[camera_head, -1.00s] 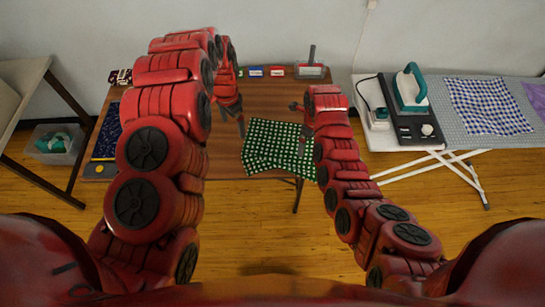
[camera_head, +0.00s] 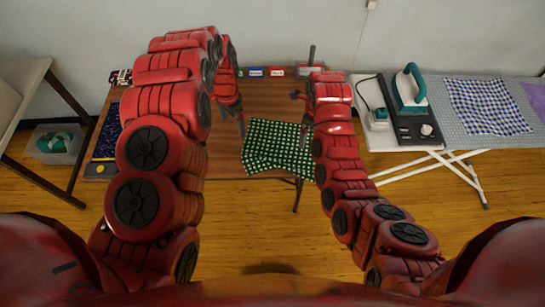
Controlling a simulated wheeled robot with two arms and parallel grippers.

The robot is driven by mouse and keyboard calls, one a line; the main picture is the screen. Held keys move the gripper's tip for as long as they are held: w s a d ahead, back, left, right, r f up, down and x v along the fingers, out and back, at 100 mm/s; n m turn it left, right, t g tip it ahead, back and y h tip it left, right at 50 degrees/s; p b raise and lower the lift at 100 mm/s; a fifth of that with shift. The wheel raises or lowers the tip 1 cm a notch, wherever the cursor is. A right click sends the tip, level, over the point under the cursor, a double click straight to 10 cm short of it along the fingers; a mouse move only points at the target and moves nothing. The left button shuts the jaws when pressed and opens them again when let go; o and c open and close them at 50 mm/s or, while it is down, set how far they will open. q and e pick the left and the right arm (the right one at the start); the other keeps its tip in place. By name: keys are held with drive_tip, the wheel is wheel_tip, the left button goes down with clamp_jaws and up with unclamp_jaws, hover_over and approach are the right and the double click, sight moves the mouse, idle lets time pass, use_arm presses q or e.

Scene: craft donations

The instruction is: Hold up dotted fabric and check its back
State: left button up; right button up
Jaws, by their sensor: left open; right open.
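A dark blue cloth with small light specks (camera_head: 106,132) lies at the table's left end, partly hidden behind my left arm. Which of these is the dotted fabric I cannot tell for sure. My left gripper (camera_head: 232,118) is open and empty, above the table just left of the green cloth. My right gripper (camera_head: 300,116) is open and empty, over the right edge of the green cloth, with one finger near its right side.
Small coloured boxes (camera_head: 277,72) and a clear holder (camera_head: 311,70) stand along the back of the table (camera_head: 270,98). At right, an ironing board (camera_head: 455,125) holds an iron (camera_head: 409,90) and a blue checked cloth (camera_head: 487,107). A bin (camera_head: 55,144) sits on the floor at left.

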wheel_tip(320, 180, up, 17)
drive_tip(key=p, duration=0.5)
drive_tip(key=shift+r, duration=0.2)
